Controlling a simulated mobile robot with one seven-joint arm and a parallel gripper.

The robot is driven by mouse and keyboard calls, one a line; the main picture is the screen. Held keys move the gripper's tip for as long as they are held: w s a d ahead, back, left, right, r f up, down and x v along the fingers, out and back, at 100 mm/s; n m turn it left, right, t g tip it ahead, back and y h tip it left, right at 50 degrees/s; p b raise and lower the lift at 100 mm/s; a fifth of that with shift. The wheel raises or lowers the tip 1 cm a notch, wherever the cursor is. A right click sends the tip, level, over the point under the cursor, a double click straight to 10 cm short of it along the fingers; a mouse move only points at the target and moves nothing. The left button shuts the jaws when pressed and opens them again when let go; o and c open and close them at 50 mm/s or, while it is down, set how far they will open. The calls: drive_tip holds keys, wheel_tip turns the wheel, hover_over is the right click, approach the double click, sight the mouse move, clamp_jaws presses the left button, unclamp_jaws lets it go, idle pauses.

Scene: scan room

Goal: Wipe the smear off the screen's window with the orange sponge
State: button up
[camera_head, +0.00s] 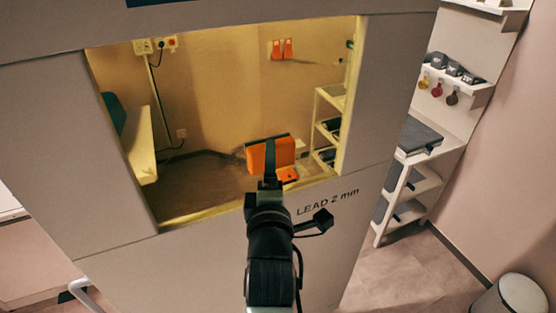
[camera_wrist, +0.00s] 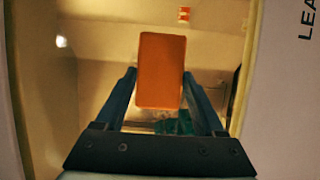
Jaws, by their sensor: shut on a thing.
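The orange sponge (camera_head: 259,155) is a flat block held upright at the end of my arm in the head view, against the lower right part of the window. In the wrist view the sponge (camera_wrist: 161,70) sits between the two fingers of my gripper (camera_wrist: 159,78), which is shut on it. I cannot tell whether the sponge touches the pane. The screen (camera_head: 398,85) is a pale panel marked "LEAD 2 mm". Its window (camera_head: 215,95) is a yellowish see-through pane. I cannot make out a smear on it for certain; part of the pane is hidden behind the sponge and gripper.
A small orange patch (camera_head: 288,174) shows beside the sponge. Through the window I see a pale table (camera_head: 141,140) and white shelves (camera_head: 325,107). Right of the screen stand a shelf unit (camera_head: 407,185) and a white bin (camera_head: 515,293), with bare floor between.

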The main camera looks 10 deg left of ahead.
sight(256, 158)
drive_tip(key=shift+s+a, duration=0.7)
drive_tip(key=shift+a, duration=0.35)
drive_tip(key=shift+s+a, duration=0.65)
drive_tip(key=shift+a, duration=0.35)
drive_tip(key=shift+s+a+b, duration=0.35)
drive_tip(key=shift+s+a, duration=0.35)
drive_tip(key=shift+a, duration=0.35)
drive_tip(key=shift+s+a+b, duration=0.35)
drive_tip(key=shift+s+a, duration=0.3)
drive_tip(key=shift+a, duration=0.35)
drive_tip(key=shift+s+a, duration=0.15)
drive_tip(key=shift+a, duration=0.05)
drive_tip(key=shift+r+p, duration=0.9)
drive_tip(key=shift+r, duration=0.05)
drive_tip(key=shift+w+d+p, duration=0.4)
drive_tip(key=shift+d+p, duration=0.2)
drive_tip(key=shift+d, duration=0.05)
drive_tip(key=shift+w+d+p, duration=0.4)
drive_tip(key=shift+d+p, duration=0.15)
drive_tip(key=shift+d, duration=0.1)
drive_tip(key=shift+w+d+f, duration=0.1)
drive_tip(key=shift+w+d, duration=0.1)
drive_tip(key=shift+d, duration=0.05)
drive_tip(key=w+d+p, duration=0.1)
drive_tip(key=d+p, duration=0.1)
drive_tip(key=shift+w+p, duration=0.15)
drive_tip(key=shift+p, duration=0.15)
drive_tip(key=shift+w+d+p, duration=0.4)
drive_tip(key=shift+d+p, duration=0.05)
drive_tip(key=shift+d, duration=0.15)
